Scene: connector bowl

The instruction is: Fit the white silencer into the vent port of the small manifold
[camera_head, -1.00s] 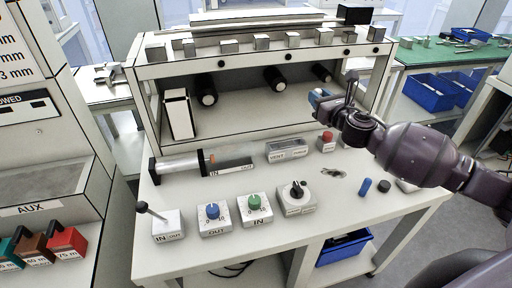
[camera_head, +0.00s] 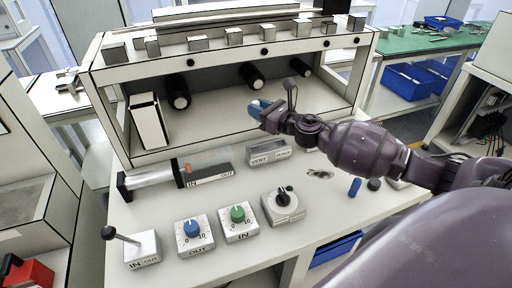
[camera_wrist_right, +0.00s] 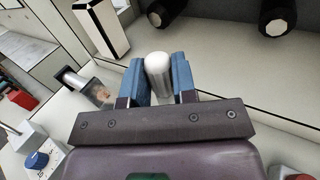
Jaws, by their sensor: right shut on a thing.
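My right gripper (camera_head: 259,107) has blue fingers and is shut on the white silencer (camera_wrist_right: 158,75), a pale round-ended cylinder seen between the fingers in the right wrist view. In the head view the silencer is too small or hidden to make out. The small manifold seems to be the grey block (camera_head: 268,151) with VENT and PURGE labels on the bench top. The gripper is above and behind this block in the head view, apart from it. The vent port's opening cannot be made out. My left gripper is not in view.
A cylinder unit (camera_head: 180,176) lies left of the block. Blue (camera_head: 192,229) and green (camera_head: 238,214) dial boxes, a lever box (camera_head: 141,247) and a black rotary switch (camera_head: 283,203) stand in front. A shelf with black round fittings (camera_head: 177,92) rises behind. My right arm covers the bench's right part.

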